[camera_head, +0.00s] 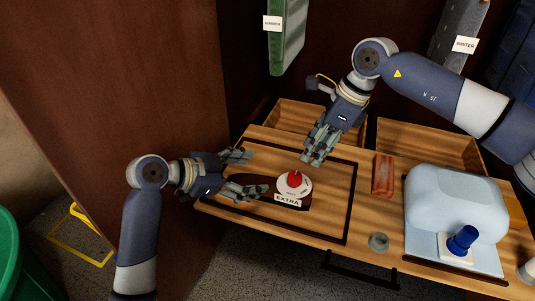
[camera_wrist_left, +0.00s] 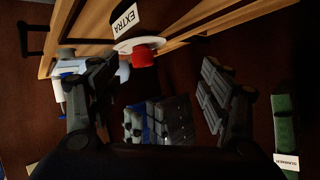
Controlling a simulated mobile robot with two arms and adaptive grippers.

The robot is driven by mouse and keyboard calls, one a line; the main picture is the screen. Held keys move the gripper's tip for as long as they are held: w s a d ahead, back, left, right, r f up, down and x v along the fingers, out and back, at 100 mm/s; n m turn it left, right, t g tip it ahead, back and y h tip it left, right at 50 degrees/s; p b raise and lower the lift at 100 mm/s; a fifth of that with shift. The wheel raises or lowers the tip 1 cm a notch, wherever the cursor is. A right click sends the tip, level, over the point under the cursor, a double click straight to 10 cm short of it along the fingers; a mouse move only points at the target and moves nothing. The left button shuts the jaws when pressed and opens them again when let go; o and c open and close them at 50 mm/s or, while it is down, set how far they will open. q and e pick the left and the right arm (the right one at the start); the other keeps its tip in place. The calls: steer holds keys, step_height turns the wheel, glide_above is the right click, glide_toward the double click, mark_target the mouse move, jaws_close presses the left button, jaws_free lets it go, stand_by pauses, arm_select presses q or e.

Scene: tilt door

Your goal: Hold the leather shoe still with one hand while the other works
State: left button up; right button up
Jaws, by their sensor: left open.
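The dark brown leather shoe (camera_head: 258,186) lies on the wooden top inside a dark outline. A white disc with a red knob (camera_head: 295,179) and an "EXTRA" label (camera_head: 287,201) sits at its right end and hides part of it. My left gripper (camera_head: 251,172) is open at the shoe's left end, its fingers spread; whether it touches the shoe I cannot tell. In the left wrist view the red knob (camera_wrist_left: 144,56) shows beyond the open fingers (camera_wrist_left: 158,90), and the shoe is too dark to make out. My right gripper (camera_head: 316,156) hangs above and behind the knob, its fingers close together.
A reddish block (camera_head: 383,174), a small grey round piece (camera_head: 378,242) and a pale blue dome (camera_head: 455,200) with a blue knob (camera_head: 463,240) are on the right. Open bins (camera_head: 425,140) line the back. A dark wooden panel (camera_head: 130,90) stands left.

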arm_select(q)
steer(key=w+d+m+g+y, duration=0.2)
steer(key=w+d+y, duration=0.1)
steer(key=w+d, duration=0.45)
steer(key=w+a+r+m+y, duration=0.1)
steer(key=w+a+r+y, duration=0.3)
steer(key=w+y, duration=0.25)
steer(key=m+g, duration=0.3)
steer(key=g, duration=0.1)
glide_above(268, 178)
steer(key=shift+w+f+y, duration=0.2)
steer(key=shift+f, duration=0.45)
steer(key=shift+w+f+y, duration=0.15)
steer(key=shift+w+f, duration=0.05)
steer(key=shift+f, duration=0.4)
steer(key=shift+s+a+f+m+g, duration=0.1)
steer(key=shift+s+f+m+g, duration=0.2)
steer(key=shift+s+g, duration=0.1)
step_height(268, 178, down, 10)
steer(key=shift+f, duration=0.25)
steer(key=shift+c, duration=0.6)
steer(key=c, duration=1.3)
